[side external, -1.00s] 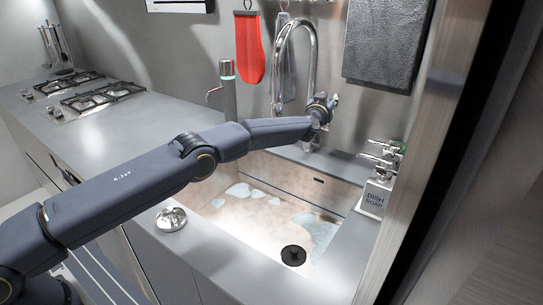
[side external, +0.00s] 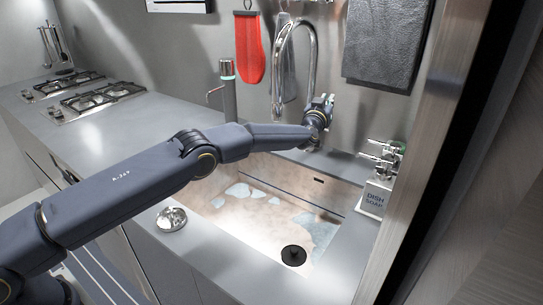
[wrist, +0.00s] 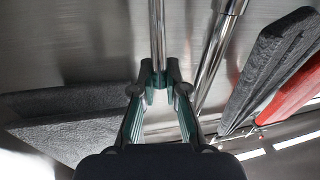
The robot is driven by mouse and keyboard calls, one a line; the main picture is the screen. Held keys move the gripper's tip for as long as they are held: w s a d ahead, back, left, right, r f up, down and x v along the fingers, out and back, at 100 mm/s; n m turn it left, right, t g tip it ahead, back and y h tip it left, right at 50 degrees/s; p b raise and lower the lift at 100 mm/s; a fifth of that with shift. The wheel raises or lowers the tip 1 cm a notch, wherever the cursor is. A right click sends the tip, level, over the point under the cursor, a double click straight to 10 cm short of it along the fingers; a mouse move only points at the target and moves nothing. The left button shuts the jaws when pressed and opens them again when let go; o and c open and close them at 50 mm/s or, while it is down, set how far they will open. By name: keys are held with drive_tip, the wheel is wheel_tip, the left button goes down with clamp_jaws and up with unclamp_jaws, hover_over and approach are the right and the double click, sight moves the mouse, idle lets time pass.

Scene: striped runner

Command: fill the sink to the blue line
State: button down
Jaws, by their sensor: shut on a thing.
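The sink (side external: 262,216) is set in the grey counter, with pale bluish patches on its basin floor. I cannot tell whether it holds water, and I cannot make out a blue line. A black plug or drain cover (side external: 293,255) sits on its floor. The tall chrome faucet (side external: 311,52) arches behind the sink, and no stream shows below it. My gripper (side external: 329,99) is beside the faucet, above the sink's back edge. In the wrist view my gripper (wrist: 160,76) is shut on a thin chrome rod (wrist: 157,35), probably the faucet's lever.
A dish soap box (side external: 375,198) and chrome taps (side external: 382,155) stand at the right. A metal strainer (side external: 171,218) lies on the front counter. A grey towel (side external: 386,40) and red mitt (side external: 249,48) hang behind. A dark cylinder (side external: 229,95) stands left of the faucet.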

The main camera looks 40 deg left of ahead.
drive_tip(key=shift+s+f+t, duration=0.15)
drive_tip(key=shift+s+t, duration=0.2)
drive_tip(key=shift+t, duration=0.05)
drive_tip(key=shift+s+f+t, duration=0.25)
drive_tip(key=shift+s+t, duration=0.25)
idle(0.4)
drive_tip(key=shift+s+f, duration=0.1)
drive_tip(key=shift+s, duration=0.05)
drive_tip(key=shift+s+f+n+t+y, duration=0.25)
drive_tip(key=shift+s+n+t+y, duration=0.2)
drive_tip(key=shift+t, duration=0.25)
drive_tip(key=shift+f, duration=0.1)
drive_tip(key=shift+s+f+t, duration=0.3)
drive_tip(key=shift+s+t, duration=0.2)
idle(5.2)
